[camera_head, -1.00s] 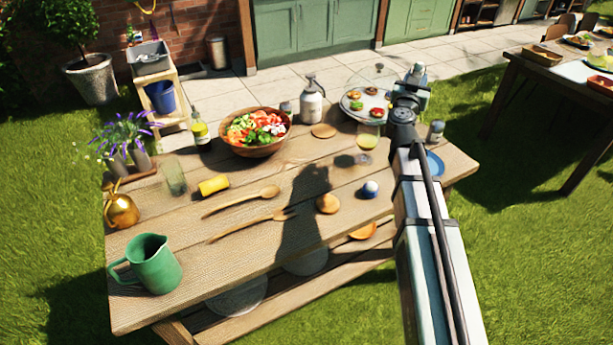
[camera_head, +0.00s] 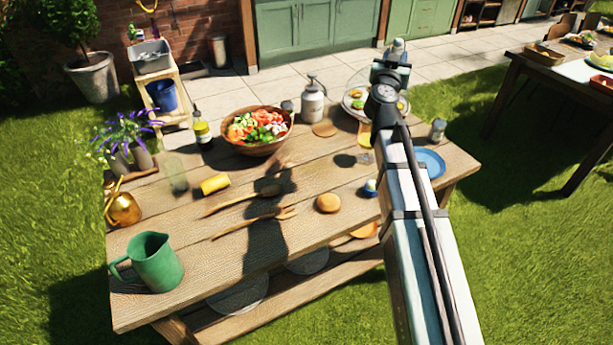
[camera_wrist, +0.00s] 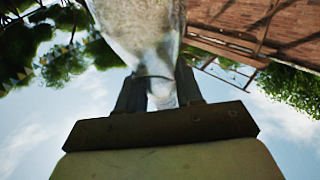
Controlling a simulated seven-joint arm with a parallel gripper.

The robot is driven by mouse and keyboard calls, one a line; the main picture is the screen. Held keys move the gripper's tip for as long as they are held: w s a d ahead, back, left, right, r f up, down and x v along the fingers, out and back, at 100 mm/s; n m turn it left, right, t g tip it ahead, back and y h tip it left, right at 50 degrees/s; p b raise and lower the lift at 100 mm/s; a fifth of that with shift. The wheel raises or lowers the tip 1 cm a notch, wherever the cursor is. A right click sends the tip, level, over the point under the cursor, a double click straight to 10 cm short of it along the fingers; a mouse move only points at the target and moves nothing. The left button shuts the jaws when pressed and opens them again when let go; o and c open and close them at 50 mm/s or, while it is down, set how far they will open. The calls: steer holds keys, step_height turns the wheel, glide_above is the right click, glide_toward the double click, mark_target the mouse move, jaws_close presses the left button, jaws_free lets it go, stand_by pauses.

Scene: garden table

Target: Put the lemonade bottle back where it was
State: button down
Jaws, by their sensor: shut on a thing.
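My gripper (camera_wrist: 160,95) is shut on a clear glass thing (camera_wrist: 145,35) in the wrist view. It is narrow between the fingers and widens away from them. I cannot tell whether it is the lemonade bottle, and its far end is out of frame. In the head view my gripper (camera_head: 391,62) is raised over the far right part of the garden table (camera_head: 150,310), its fingers and grip largely hidden by my arm. A bottle with yellow contents and a dark cap (camera_head: 202,134) stands upright at the far left, beside the salad bowl.
The wooden salad bowl (camera_head: 246,144), spray bottle (camera_head: 312,103), clear tumbler (camera_head: 175,175) and green jug (camera_head: 155,262) stand on the table. A stemmed glass of yellow drink (camera_head: 364,135) and a round tray (camera_head: 350,105) are partly behind my arm.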

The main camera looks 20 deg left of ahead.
steer(key=s+a+n+y, duration=0.1)
steer(key=s+a+y, duration=0.1)
steer(key=s+a, duration=0.6)
steer(key=s+a+n+y, duration=0.2)
steer(key=s+a, duration=0.3)
steer(key=a, duration=0.8)
step_height(320, 180, down, 21)
steer(key=shift+w+d, duration=0.15)
steer(key=shift+d, duration=0.05)
steer(key=shift+f, duration=0.15)
steer(key=c, duration=0.7)
jaws_free()
steer(key=shift+c, duration=0.2)
steer(key=r+v, duration=0.1)
steer(key=v, duration=0.6)
steer(key=shift+s+f, duration=0.25)
steer(key=shift+f, duration=0.15)
steer(key=shift+d, duration=0.15)
